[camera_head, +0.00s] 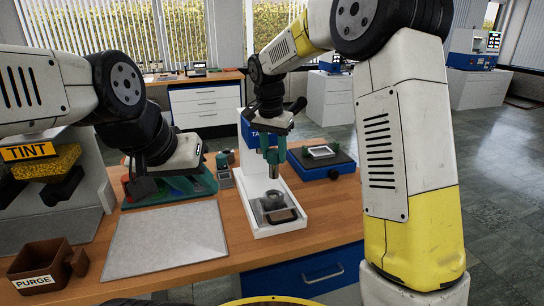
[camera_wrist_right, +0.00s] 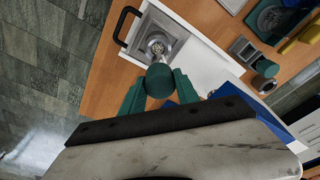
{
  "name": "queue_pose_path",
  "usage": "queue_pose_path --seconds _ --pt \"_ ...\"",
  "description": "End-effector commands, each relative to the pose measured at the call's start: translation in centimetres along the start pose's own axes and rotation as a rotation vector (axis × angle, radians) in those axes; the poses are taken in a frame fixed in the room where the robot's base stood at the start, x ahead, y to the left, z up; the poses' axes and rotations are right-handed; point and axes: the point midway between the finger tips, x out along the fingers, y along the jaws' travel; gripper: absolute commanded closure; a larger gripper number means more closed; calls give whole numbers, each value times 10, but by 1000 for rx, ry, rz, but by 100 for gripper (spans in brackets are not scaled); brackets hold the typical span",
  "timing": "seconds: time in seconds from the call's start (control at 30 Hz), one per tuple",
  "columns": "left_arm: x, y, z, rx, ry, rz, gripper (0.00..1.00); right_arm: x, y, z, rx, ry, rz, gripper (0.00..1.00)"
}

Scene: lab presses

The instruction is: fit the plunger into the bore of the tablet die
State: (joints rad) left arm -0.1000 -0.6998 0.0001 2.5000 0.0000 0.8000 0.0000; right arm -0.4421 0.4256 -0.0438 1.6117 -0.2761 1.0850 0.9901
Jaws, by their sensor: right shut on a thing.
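The plunger (camera_head: 273,171) has a grey metal lower end and hangs upright from my right gripper (camera_head: 272,154). In the right wrist view its round green head (camera_wrist_right: 159,80) sits between the green fingers of my right gripper (camera_wrist_right: 160,88), which are shut on it. The tablet die (camera_head: 272,202), a grey metal ring, stands on the press base below, with a clear gap under the plunger.
The white press base (camera_head: 290,221) has a dark handle at its front. A blue-based device (camera_head: 322,165) stands to its right. A grey mat (camera_head: 170,240) lies clear at the left. A brown PURGE cup (camera_head: 40,266) and the TINT dispenser (camera_head: 40,160) stand further left.

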Motion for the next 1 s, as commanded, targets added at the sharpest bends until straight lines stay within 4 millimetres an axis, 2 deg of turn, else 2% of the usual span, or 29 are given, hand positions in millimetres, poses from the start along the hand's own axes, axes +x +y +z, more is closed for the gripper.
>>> queue_pose_path --seconds 0.43,1.0 --pt "0 0 0 0 0 0 64 5 0 1 0 -1 1 100" --pt "0 0 0 0 0 0 64 51 0 8 1 0 1 100"
